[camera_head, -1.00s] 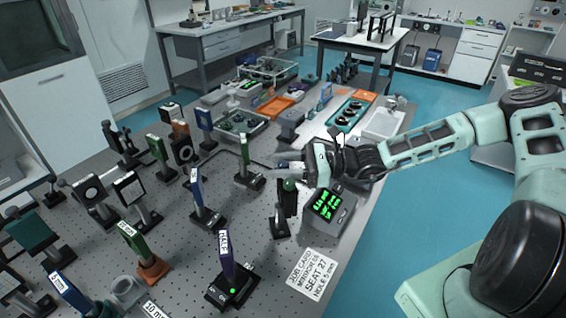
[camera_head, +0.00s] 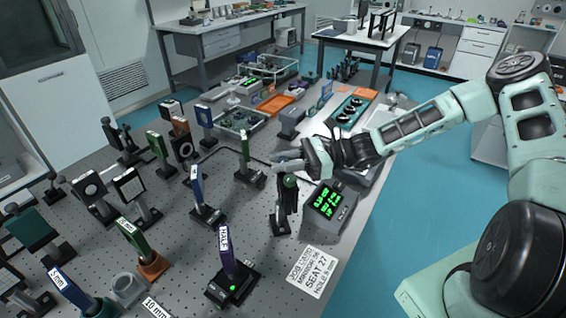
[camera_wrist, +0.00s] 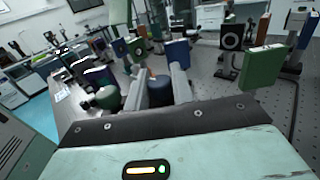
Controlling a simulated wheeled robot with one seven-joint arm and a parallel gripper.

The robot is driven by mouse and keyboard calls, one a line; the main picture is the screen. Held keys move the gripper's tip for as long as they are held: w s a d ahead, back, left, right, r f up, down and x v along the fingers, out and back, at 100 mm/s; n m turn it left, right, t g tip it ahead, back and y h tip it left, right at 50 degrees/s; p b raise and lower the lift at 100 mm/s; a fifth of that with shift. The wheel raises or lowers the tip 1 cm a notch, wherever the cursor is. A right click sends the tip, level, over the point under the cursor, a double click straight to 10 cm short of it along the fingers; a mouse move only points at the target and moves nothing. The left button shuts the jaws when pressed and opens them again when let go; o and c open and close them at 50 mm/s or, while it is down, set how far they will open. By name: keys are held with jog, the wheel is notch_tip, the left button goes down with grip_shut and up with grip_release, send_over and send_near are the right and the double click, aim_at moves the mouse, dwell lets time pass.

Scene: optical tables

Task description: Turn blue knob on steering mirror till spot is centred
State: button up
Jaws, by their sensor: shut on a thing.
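The steering mirror (camera_head: 281,215) is a dark mount on a post near the table's right side. A green knob (camera_head: 290,181) tops it, and it shows in the wrist view (camera_wrist: 106,97). My gripper (camera_head: 280,160) reaches in from the right, just above and behind the mount. In the wrist view its pale fingers (camera_wrist: 157,82) are closed on either side of the blue knob (camera_wrist: 159,91), which lies low between them. The fingers hide part of the knob. I cannot make out the spot in any view.
A readout box (camera_head: 328,206) with green digits stands right of the mirror. A white job card (camera_head: 312,271) lies in front of it. Several upright optics, including a purple HALF plate (camera_head: 225,250), crowd the left. The table's right edge borders blue floor.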

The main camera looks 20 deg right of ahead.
jog(key=n+g, duration=0.1)
jog(key=g, duration=0.2)
jog(key=n+g, duration=0.2)
jog(key=shift+n+g+b, duration=0.3)
jog(key=shift+g+b, duration=0.05)
jog(key=shift+g, duration=0.05)
jog(key=n+g, duration=0.1)
jog(key=g, duration=0.1)
jog(key=n+g+h+b, duration=0.1)
jog(key=n+g, duration=0.1)
jog(key=g, duration=0.1)
jog(key=shift+f+n+h, duration=0.15)
jog(key=shift+n+h, duration=0.15)
jog(key=shift+n+g+h+b, duration=1.2)
jog(key=shift+n+g+h, duration=1.25)
jog(key=shift+g, duration=0.75)
jog(key=shift+r, duration=0.2)
jog(key=o, duration=0.9)
jog(key=shift+o, duration=0.2)
